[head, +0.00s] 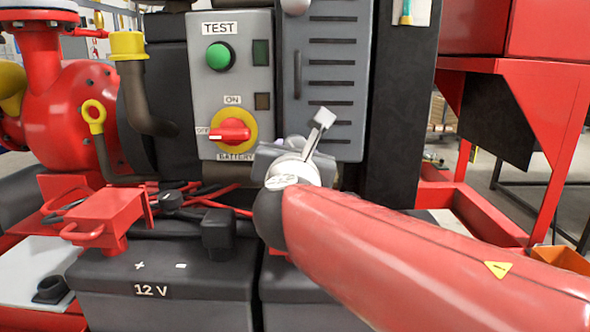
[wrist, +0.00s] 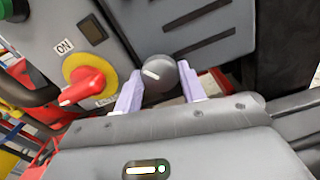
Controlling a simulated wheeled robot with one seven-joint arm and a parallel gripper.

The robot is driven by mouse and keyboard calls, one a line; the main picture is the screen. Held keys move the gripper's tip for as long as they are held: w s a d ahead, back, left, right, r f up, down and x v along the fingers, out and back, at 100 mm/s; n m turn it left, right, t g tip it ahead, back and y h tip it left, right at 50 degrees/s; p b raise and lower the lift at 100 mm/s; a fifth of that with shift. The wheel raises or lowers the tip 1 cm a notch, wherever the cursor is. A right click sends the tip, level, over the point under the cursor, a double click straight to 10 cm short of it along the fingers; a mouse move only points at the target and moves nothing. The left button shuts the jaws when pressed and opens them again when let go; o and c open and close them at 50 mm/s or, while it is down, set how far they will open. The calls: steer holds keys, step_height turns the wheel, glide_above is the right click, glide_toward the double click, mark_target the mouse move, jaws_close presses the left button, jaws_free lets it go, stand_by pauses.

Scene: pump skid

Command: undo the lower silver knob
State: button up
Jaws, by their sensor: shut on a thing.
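The lower silver knob (wrist: 161,74) is a round grey knob with a light mark on its face, on the grey louvred cabinet door (wrist: 180,30). In the wrist view my gripper (wrist: 158,88) has one lilac finger on each side of it and is shut on it. Another rounded silver piece (head: 295,5) shows at the top left edge of the door, partly cut off.
Left of the door is a control panel with a green TEST button (head: 220,56) and a red battery switch (head: 229,132) on a yellow disc. Below are black 12 V batteries (head: 165,285) and a red clamp (head: 105,215). A red frame (head: 520,90) stands at right.

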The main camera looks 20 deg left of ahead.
steer(key=shift+f+m+b, duration=0.1)
steer(key=shift+m+b, duration=1.15)
steer(key=shift+m, duration=0.35)
steer(key=o, duration=1)
steer(key=shift+c, duration=0.2)
steer(key=shift+v, duration=3.9)
